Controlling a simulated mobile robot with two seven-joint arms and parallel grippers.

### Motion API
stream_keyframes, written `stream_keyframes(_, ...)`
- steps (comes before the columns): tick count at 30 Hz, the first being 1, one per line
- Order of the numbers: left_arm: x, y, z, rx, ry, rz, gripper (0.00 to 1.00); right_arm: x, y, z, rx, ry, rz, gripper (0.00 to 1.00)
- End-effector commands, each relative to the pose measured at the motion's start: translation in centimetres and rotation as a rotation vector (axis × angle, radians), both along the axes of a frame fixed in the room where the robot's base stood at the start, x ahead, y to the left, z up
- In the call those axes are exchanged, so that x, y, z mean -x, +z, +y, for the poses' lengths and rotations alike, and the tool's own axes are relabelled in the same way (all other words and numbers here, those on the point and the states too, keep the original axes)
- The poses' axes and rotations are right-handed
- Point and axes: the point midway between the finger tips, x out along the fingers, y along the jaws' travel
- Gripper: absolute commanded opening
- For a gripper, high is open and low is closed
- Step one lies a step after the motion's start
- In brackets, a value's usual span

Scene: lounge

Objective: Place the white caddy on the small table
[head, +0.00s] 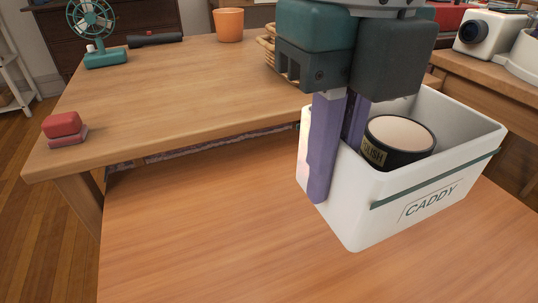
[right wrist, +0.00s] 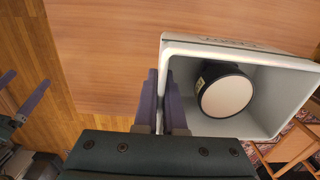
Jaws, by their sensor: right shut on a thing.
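The white caddy (head: 335,215), an open box marked CADDY with a green band, is held by its left wall in my right gripper (head: 336,170). One purple finger is outside the wall and the other inside. A dark round tin with a pale lid (head: 400,134) sits in the caddy and also shows in the right wrist view (right wrist: 226,96). The caddy is over the near wooden table (head: 200,235); I cannot tell whether its base touches. My left gripper (right wrist: 20,92) shows at the left of the right wrist view, its fingers apart and empty.
A larger wooden table (head: 180,90) stands behind, with a red-topped block (head: 63,127), a teal fan (head: 95,30) and an orange pot (head: 229,25). A white camera-like device (head: 490,32) is at the back right. The near table's left part is clear.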

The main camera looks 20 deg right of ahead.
Motion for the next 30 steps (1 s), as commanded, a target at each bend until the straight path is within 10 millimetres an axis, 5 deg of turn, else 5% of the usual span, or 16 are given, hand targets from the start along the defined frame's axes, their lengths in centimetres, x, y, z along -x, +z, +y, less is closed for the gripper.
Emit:
stream_keyframes(1, 0.0, -1.3, 0.1, -0.002, -0.001, 0.000, 0.91, 0.0, -2.1, 0.0, 0.000, -0.002, 0.002, 0.00)
stream_keyframes(4, 0.0, -2.2, 0.2, -0.005, -0.003, 0.000, 0.91, 0.0, -4.2, 0.0, 0.000, 0.000, 0.001, 0.00)
stream_keyframes(14, 0.0, -3.4, 0.3, -0.009, -0.005, 0.001, 0.91, 0.0, -7.0, 0.0, 0.000, 0.000, -0.001, 0.00)
stream_keyframes(21, 0.0, -5.7, 0.2, -0.008, -0.005, 0.002, 0.91, 0.0, -11.3, 0.0, 0.000, 0.000, 0.001, 0.00)
stream_keyframes(30, 0.1, -5.5, 0.1, -0.004, -0.002, 0.003, 0.91, -0.1, -11.4, 0.0, 0.000, 0.000, -0.003, 0.00)
